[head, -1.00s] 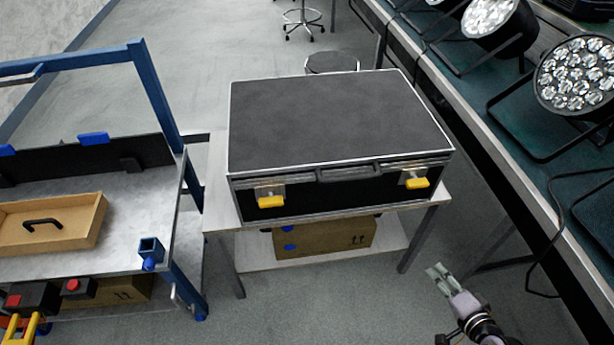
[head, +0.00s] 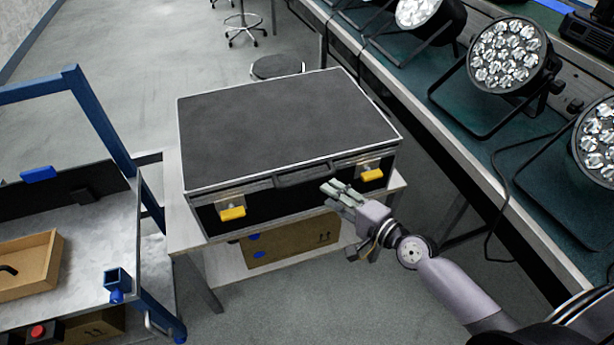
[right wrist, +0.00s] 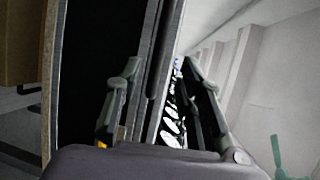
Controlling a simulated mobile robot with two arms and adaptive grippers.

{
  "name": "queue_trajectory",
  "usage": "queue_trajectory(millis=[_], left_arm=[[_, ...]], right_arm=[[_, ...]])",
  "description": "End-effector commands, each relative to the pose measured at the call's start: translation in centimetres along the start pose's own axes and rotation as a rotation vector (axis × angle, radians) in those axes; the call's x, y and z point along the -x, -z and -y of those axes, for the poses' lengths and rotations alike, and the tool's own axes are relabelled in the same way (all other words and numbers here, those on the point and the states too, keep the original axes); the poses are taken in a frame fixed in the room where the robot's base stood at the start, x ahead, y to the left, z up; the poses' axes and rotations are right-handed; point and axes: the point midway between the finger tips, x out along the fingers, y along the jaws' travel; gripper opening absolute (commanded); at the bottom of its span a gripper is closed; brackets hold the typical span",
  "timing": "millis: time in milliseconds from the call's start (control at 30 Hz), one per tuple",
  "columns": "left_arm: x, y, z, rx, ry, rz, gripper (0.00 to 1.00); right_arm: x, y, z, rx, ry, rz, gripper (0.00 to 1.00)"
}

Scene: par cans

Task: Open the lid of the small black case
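The black case (head: 285,125) with silver edges stands on a small pale table in the head view. Its lid is down. A dark handle (head: 303,175) sits on the front edge, between a left yellow latch (head: 232,213) and a right yellow latch (head: 372,175). My right gripper (head: 335,188) is at the case's front, between the handle and the right latch. In the right wrist view its fingers (right wrist: 160,75) are apart, with the case's edge strip showing between them. I cannot tell if they touch it. My left gripper is not in view.
A bench (head: 455,120) with several stage lights runs along the right. A blue-framed cart (head: 95,115) with a wooden drawer (head: 35,262) stands at the left. A cardboard box (head: 290,240) lies on the shelf below the case. A stool (head: 278,67) is behind.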

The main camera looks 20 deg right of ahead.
Motion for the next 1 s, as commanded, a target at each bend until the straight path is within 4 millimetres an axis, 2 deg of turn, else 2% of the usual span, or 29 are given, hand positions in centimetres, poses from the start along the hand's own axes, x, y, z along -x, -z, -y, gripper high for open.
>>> queue_trajectory(millis=[100,300,500,900,1000], left_arm=[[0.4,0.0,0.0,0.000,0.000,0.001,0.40],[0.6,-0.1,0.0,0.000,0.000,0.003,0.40],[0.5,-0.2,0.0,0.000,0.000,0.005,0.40],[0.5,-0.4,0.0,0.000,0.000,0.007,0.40],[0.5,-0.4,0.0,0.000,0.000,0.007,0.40]], right_arm=[[-2.6,0.0,0.2,-0.001,0.002,0.001,0.35],[-6.5,-0.1,0.1,0.000,0.001,0.001,0.35],[-8.9,0.0,0.0,0.001,0.000,0.001,0.35],[-9.7,-0.1,0.0,0.002,-0.001,0.001,0.35],[-9.6,-0.1,-0.1,0.002,-0.001,0.001,0.29]])
